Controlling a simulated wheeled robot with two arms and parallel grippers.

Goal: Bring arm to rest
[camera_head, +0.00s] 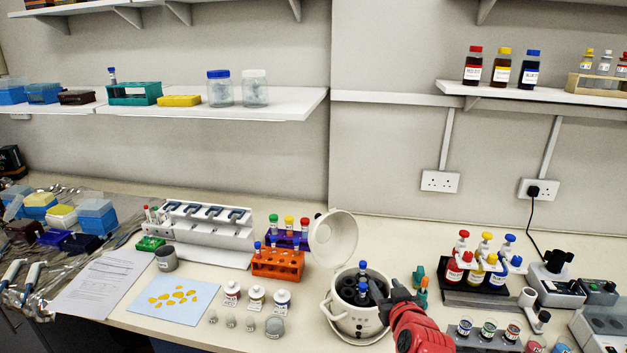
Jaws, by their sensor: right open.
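My right arm, red, comes in from the bottom. Its dark gripper (385,293) is open at the right rim of a small white centrifuge (352,322). The centrifuge lid (334,238) stands raised behind the bowl. Several dark tubes sit inside the bowl, and a blue-capped tube (362,270) stands up at its back. Another blue-capped tube (362,290) is close beside the fingertips; I cannot tell whether they touch it. My left gripper is not in view.
An orange rack (278,264) stands left of the centrifuge, with small bottles (256,297) in front of it. At the right stand a rack of coloured bottles (482,265) and a dark-topped device (555,285). A small teal and orange item (422,290) is close right of my gripper.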

